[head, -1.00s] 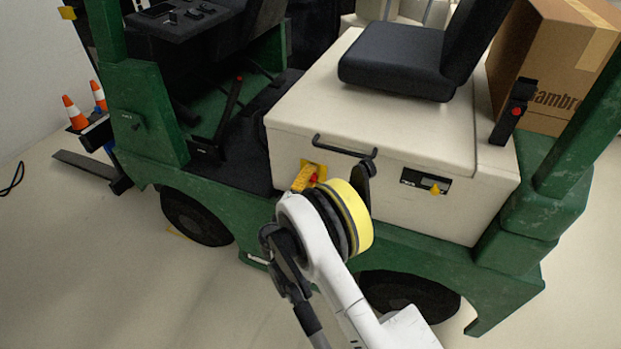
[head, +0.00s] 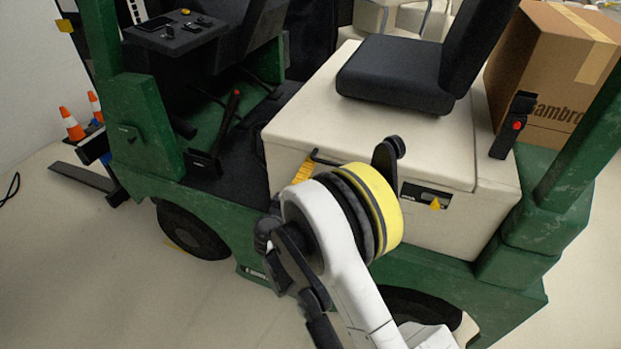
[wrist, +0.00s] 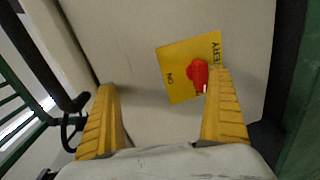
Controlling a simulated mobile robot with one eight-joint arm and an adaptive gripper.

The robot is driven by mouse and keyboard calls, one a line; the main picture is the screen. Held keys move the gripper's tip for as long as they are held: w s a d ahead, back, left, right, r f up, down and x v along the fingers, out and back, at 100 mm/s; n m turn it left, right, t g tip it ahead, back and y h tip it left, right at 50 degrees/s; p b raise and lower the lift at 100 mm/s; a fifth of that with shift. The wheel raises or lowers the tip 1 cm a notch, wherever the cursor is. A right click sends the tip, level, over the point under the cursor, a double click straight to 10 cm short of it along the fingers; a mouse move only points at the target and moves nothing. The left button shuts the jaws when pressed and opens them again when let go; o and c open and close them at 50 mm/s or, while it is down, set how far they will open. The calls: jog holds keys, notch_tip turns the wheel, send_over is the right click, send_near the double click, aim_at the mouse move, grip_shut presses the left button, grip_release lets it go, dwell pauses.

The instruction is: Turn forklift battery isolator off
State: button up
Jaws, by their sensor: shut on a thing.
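The red isolator knob (wrist: 198,75) sits on a yellow plate (wrist: 174,75) on the cream panel of the forklift. The plate bears "ON" and part of the word "BATTERY". In the wrist view my gripper (wrist: 162,95) shows two yellow fingers set wide apart, with nothing gripped between them. The right fingertip is right beside the knob, overlapping its lower right side; whether they touch I cannot tell. The left finger is well away from the knob. In the head view a yellow finger of my gripper (head: 303,172) shows at the panel; my arm hides the knob and plate.
The cream battery cover (head: 300,125) carries the black seat (head: 395,75). Green forklift posts stand either side. A cardboard box (head: 545,70) is behind.

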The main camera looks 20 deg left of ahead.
jog(key=shift+s+a+r, duration=0.15)
jog(key=shift+s+r, duration=0.3)
jog(key=shift+r, duration=0.1)
jog(key=s, duration=0.1)
jog(key=s+r, duration=0.1)
jog(key=shift+s+d+r, duration=0.15)
jog(key=shift+s+d, duration=0.05)
jog(key=shift+s, duration=0.2)
jog(key=c, duration=1)
jog(key=shift+o, duration=0.2)
jog(key=s+f, duration=0.1)
jog(key=s, duration=0.8)
jog(key=shift+s+a, duration=0.25)
